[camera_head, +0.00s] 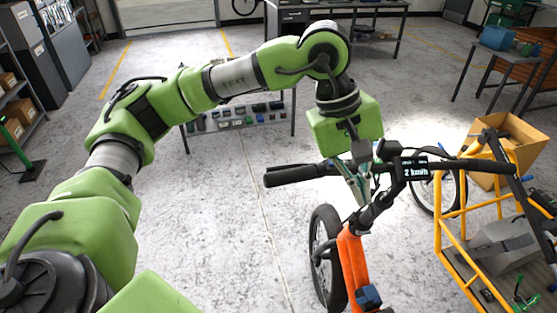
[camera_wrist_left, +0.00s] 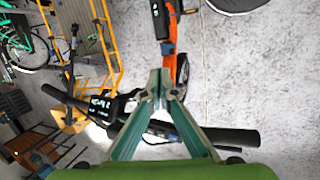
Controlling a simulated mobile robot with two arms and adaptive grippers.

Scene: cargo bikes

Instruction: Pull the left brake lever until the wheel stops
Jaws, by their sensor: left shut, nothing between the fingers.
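My left gripper (camera_head: 362,186) is shut and empty, pointing down over the left part of the bike's handlebar. In the left wrist view its fingertips (camera_wrist_left: 160,86) meet beside the handlebar. The black left grip (camera_head: 295,175) sticks out to the left of the gripper; it also shows in the left wrist view (camera_wrist_left: 236,136). The left brake lever is largely hidden by the fingers, and I cannot tell whether they touch it. A small display (camera_head: 415,170) reads 2 km/h. The black-tyred wheel (camera_head: 324,258) stands beside the orange frame (camera_head: 352,262). My right gripper is not in view.
An orange cargo rack (camera_head: 450,237) fills the right side, with a cardboard box (camera_head: 508,150) behind it. A workbench (camera_head: 240,118) with small parts stands behind my left arm. Bare concrete floor lies left of the bike.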

